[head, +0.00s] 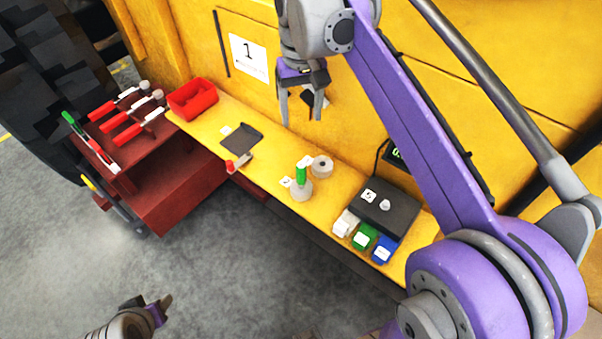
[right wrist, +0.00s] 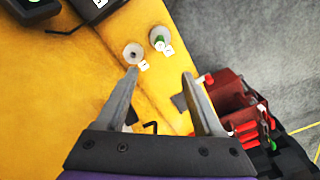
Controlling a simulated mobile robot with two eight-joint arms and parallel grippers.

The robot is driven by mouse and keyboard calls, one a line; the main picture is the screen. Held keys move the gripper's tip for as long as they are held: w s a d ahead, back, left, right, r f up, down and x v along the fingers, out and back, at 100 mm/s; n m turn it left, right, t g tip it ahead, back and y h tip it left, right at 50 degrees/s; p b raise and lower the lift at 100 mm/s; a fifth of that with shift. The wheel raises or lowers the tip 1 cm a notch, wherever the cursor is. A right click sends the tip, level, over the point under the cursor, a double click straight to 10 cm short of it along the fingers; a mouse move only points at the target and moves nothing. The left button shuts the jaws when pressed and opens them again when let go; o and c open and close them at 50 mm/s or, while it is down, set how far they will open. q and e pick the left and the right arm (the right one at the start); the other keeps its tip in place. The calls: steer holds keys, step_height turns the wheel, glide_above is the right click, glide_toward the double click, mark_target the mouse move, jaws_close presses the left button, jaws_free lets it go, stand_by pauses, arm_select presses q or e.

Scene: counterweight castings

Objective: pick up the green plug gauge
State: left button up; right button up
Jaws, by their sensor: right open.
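A green plug gauge (head: 301,174) stands upright with its green end up in a grey round piece (head: 301,191) on the yellow ledge, in the middle of the head view. In the right wrist view the green end (right wrist: 160,41) shows near the top, beyond the fingertips. My right gripper (head: 302,122) is open and empty, above the ledge and apart from the gauge; its spread fingers also show in the right wrist view (right wrist: 160,73). My left gripper (head: 160,307) is low at the left over the floor, too small to tell its jaws.
A grey ring (head: 322,166) lies close beside the gauge. A dark box (head: 387,206) and white, green and blue blocks (head: 364,237) are to the right. A dark plate (head: 242,138), red bin (head: 192,99) and red stand (head: 172,170) with several handled tools are left.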

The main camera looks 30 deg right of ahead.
stand_by(0.4)
steer(key=n+b, duration=0.2)
steer(key=b, duration=0.2)
glide_above(305, 167)
steer(key=f, duration=1)
steer(key=shift+w, duration=0.2)
steer(key=shift+n, duration=0.8)
steer(key=f+b, duration=0.1)
steer(key=f, duration=0.7)
steer(key=shift+s, duration=0.2)
steer(key=shift+f, duration=0.9)
steer(key=f, duration=0.2)
steer(key=w+f, duration=0.1)
steer(key=shift+w+a+f, duration=0.1)
steer(key=shift+a+f, duration=0.15)
steer(key=shift+f, duration=0.35)
arm_select(q)
step_height(305, 167, down, 6)
steer(key=s, duration=0.2)
steer(key=shift+f, duration=0.25)
